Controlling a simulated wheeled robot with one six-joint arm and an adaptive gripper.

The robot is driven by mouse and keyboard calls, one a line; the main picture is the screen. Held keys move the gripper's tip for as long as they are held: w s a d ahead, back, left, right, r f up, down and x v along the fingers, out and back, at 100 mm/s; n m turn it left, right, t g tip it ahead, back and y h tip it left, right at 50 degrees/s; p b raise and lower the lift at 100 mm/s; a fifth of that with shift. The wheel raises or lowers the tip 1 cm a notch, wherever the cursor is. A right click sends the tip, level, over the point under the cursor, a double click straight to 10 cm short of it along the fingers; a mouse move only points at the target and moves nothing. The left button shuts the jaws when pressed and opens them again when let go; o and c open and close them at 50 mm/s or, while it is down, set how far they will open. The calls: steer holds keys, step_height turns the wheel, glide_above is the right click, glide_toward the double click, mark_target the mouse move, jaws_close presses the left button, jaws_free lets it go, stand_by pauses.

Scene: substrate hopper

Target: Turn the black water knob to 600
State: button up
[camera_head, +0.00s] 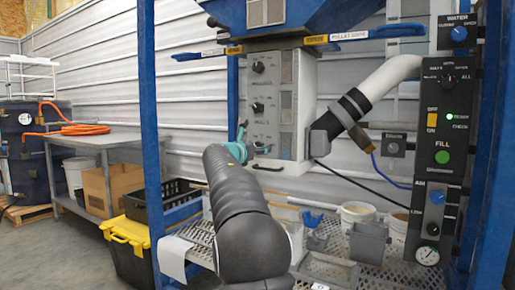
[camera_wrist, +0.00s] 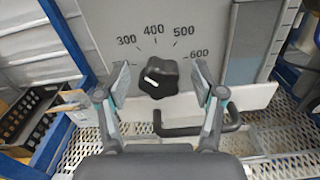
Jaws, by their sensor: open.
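The black water knob (camera_wrist: 160,76) is on a light panel (camera_wrist: 215,25) in the wrist view, below printed marks 300, 400, 500 and 600. A short white mark on the knob sits at its left side, toward the lower left, away from the 600 mark (camera_wrist: 199,55). My gripper (camera_wrist: 161,84) is open, with one finger to the left and one to the right of the knob. Both fingers look apart from it. In the head view my gripper (camera_head: 242,145) is at the lower part of the grey panel (camera_head: 283,125), and the knob there is hard to make out.
A black handle (camera_wrist: 198,128) sticks out just below the knob, close to my right finger. Perforated metal shelving (camera_wrist: 285,145) lies below. Two other black knobs, upper (camera_head: 258,67) and lower (camera_head: 257,107), are higher on the panel. A blue post (camera_head: 152,130) stands left of my arm.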

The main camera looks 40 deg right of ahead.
steer(key=c, duration=1.1)
steer(key=shift+c, duration=0.2)
steer(key=m+b, duration=0.3)
steer(key=m, duration=0.3)
steer(key=shift+f, duration=0.15)
steer(key=m+b, duration=0.2)
steer(key=m, duration=0.3)
steer(key=shift+m, duration=0.4)
steer(key=m+b, duration=0.3)
steer(key=m, duration=0.3)
steer(key=m+b, duration=0.2)
steer(key=m, duration=0.4)
